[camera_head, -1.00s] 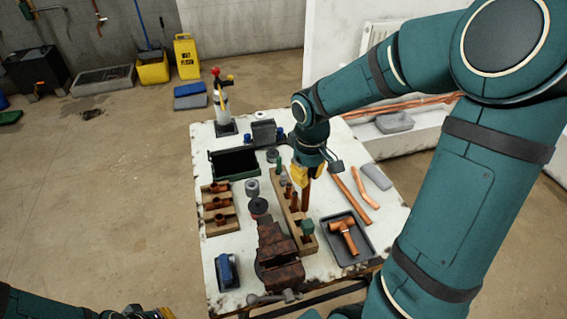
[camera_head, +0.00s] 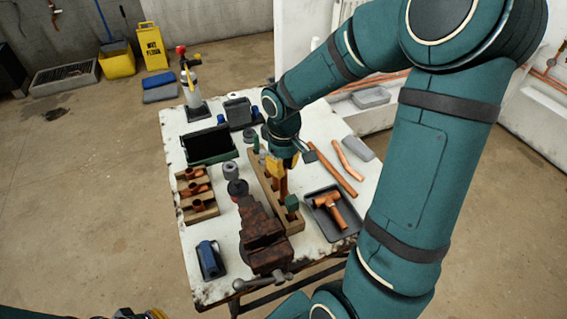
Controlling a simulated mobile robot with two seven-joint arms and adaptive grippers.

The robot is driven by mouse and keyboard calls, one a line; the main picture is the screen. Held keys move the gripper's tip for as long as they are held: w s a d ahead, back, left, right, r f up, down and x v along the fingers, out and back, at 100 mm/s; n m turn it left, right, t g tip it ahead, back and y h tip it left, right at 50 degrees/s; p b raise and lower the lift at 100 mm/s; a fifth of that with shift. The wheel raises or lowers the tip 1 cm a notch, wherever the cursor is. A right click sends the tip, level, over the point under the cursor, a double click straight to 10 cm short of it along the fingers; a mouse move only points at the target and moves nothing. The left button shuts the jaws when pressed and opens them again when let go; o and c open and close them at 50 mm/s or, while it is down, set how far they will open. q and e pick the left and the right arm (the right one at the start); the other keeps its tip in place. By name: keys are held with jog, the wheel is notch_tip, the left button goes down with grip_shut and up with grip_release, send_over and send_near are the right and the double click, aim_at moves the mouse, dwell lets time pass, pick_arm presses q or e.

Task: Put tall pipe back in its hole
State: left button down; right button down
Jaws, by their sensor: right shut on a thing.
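My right gripper (camera_head: 279,172) points down over the wooden pipe rack (camera_head: 291,222) and is shut on the copper tall pipe (camera_head: 284,187). The pipe is about upright, and its lower part shows below the yellow fingertips, at the rack's right side. I cannot tell whether its lower end is in a hole or just in front of or above one. A green-topped piece (camera_head: 291,203) stands in the near end of the rack. My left gripper (camera_head: 142,314) shows only partly at the bottom left edge, away from the table; its fingers are cut off.
A rusty vise (camera_head: 261,238) stands close left of the rack. A grey tray (camera_head: 345,232) with a copper tee (camera_head: 330,207) lies right. Loose copper pipes (camera_head: 332,168) lie behind it. A wooden fitting holder (camera_head: 198,205) and a dark bin (camera_head: 209,147) are left.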

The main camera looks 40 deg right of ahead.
jog(key=shift+r, duration=0.15)
jog(key=shift+f, duration=0.35)
jog(key=shift+f+b, duration=0.1)
jog(key=shift+b, duration=0.2)
jog(key=shift+w+f+b, duration=0.1)
jog(key=shift+f+b, duration=0.3)
jog(key=shift+f, duration=0.1)
jog(key=shift+f+b, duration=1.1)
jog(key=shift+f, duration=0.3)
